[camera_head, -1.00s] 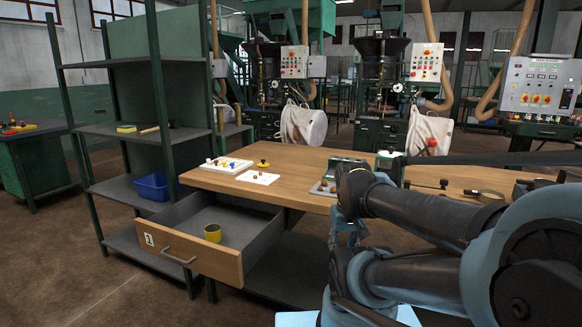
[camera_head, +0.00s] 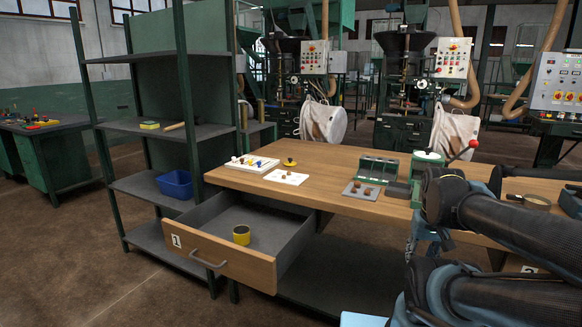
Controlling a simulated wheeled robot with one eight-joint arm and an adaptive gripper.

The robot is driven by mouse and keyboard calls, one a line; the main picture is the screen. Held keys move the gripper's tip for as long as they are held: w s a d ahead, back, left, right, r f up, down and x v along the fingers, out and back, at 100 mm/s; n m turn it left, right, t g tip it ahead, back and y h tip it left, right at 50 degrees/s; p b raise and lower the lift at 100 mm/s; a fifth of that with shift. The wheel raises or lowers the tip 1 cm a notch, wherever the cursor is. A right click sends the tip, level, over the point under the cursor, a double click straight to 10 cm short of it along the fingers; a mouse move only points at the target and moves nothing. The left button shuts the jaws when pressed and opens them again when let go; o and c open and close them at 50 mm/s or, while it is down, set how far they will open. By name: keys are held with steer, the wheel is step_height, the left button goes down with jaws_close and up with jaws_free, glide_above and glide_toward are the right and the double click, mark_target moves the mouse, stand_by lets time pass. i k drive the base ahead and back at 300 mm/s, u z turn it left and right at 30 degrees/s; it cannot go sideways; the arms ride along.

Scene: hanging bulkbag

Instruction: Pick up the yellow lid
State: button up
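A small yellow disc with a dark knob (camera_head: 289,162), which looks like the yellow lid, lies on the wooden table (camera_head: 345,173) near its back edge, just behind a white sheet. A yellow open-topped cup (camera_head: 242,235) stands in the open drawer (camera_head: 275,228) below. My arm fills the lower right of the head view. My gripper seems to be folded in among the dark arm links near the table's front edge, well to the right of the disc, and its fingers cannot be made out.
A white tray with several small coloured pieces (camera_head: 252,164) and a white sheet (camera_head: 286,177) lie on the left of the table. A green-grey block (camera_head: 379,165) stands mid-table. The drawer juts out in front. Green shelves (camera_head: 150,131) stand at left.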

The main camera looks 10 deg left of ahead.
mark_target(289, 164)
steer(key=u, duration=0.05)
steer(key=k, duration=0.85)
steer(key=u, duration=0.7)
steer(key=i, duration=1)
